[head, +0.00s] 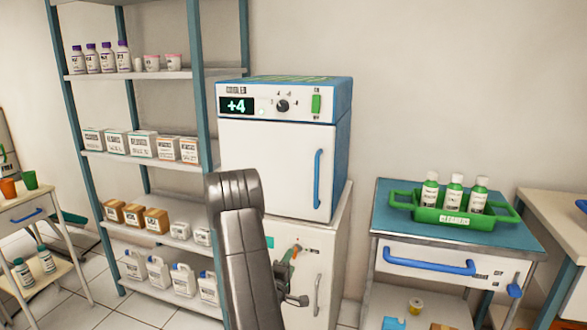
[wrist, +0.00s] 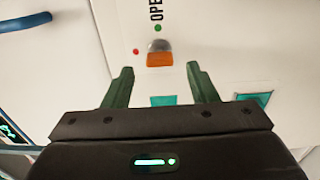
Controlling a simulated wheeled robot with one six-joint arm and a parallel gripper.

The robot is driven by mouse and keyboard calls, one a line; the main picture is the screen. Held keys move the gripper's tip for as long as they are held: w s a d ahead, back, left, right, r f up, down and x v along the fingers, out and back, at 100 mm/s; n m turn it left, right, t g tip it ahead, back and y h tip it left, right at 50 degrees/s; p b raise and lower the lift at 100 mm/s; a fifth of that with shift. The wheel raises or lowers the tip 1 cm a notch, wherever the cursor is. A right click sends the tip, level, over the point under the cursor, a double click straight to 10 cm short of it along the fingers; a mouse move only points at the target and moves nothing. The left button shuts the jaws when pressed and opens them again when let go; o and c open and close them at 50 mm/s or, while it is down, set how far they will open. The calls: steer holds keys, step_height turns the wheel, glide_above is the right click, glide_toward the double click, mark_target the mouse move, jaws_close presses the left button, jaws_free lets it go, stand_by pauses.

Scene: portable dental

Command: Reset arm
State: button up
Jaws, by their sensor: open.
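My arm rises in the middle of the head view, in front of the white lower cabinet (head: 330,235). My gripper (wrist: 160,76) shows in the wrist view with its two dark green fingers spread apart and nothing between them. The fingers point toward a white panel with a grey and orange knob (wrist: 159,53), a green dot, a red dot and teal patches. In the head view the gripper is small and partly hidden by my arm, close to the cabinet front.
A white and blue fridge (head: 275,160) reading +4 stands on the cabinet. A shelf rack (head: 130,76) with bottles and boxes is at left. At right, a blue-topped cart (head: 395,212) bears a green tray (head: 430,214) with three bottles. Another table (head: 555,205) stands at far right.

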mark_target(293, 258)
steer(key=shift+x, duration=1.65)
steer(key=shift+s, duration=0.15)
